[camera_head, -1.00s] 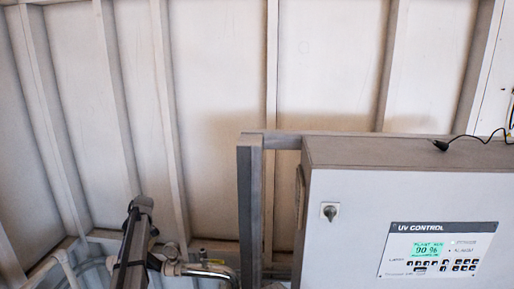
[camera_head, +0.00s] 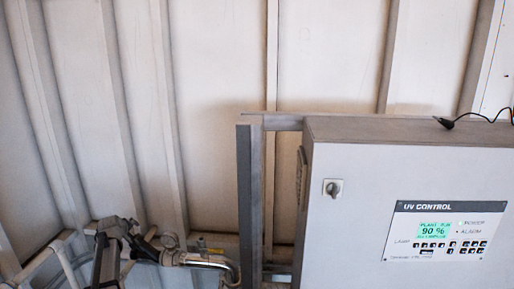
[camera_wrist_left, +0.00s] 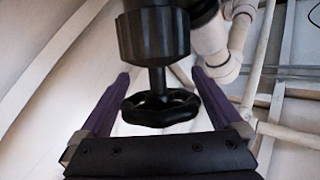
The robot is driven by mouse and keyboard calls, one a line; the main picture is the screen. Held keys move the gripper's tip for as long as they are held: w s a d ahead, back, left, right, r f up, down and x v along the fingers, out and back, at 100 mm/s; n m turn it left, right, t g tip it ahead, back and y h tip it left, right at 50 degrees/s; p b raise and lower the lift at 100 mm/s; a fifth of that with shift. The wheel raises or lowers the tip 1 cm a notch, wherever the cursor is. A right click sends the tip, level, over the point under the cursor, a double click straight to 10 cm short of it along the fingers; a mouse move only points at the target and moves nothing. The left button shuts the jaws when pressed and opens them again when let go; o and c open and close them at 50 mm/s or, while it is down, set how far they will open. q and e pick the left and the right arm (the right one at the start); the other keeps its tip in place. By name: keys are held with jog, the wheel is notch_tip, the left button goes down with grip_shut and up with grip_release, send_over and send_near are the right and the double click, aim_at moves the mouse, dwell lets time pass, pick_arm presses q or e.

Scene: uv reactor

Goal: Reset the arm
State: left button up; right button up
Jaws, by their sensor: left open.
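My left arm rises from the bottom left of the head view. Its dark left gripper (camera_head: 118,229) is close to the pipework there, and its fingers are hard to make out. In the left wrist view the left gripper (camera_wrist_left: 159,72) is open, with one purple finger on each side. A black valve handwheel (camera_wrist_left: 160,108) on a thick black stem shows between the fingers, with gaps on both sides. Nothing is clamped. My right gripper is in neither view.
A grey control cabinet (camera_head: 355,230) with a UV CONTROL panel reading 90 % fills the right. A grey post (camera_head: 244,195) stands left of it. A metal pipe (camera_head: 205,261) runs low between post and arm. Pale pipes (camera_wrist_left: 285,132) lie right in the wrist view.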

pick_arm(q)
jog(key=shift+w+d+r+m+t+h+b, duration=0.1)
jog(key=shift+m+t+h+b, duration=0.45)
jog(key=shift+t+b, duration=0.15)
jog(key=shift+w+d+m+t+h+b, duration=0.1)
jog(key=shift+m+t+h+b, duration=0.35)
jog(key=shift+t+h+b, duration=0.2)
jog(key=b, duration=0.1)
jog(key=m+t+h+b, duration=0.2)
jog(key=shift+w+d+r, duration=0.15)
jog(key=shift+d+r, duration=0.1)
jog(key=shift+d+r+m+t+h+b, duration=0.15)
jog(key=shift+m+t+h+b, duration=0.2)
jog(key=shift+m+h+b, duration=0.25)
jog(key=shift+r, duration=0.15)
jog(key=shift+h, duration=0.4)
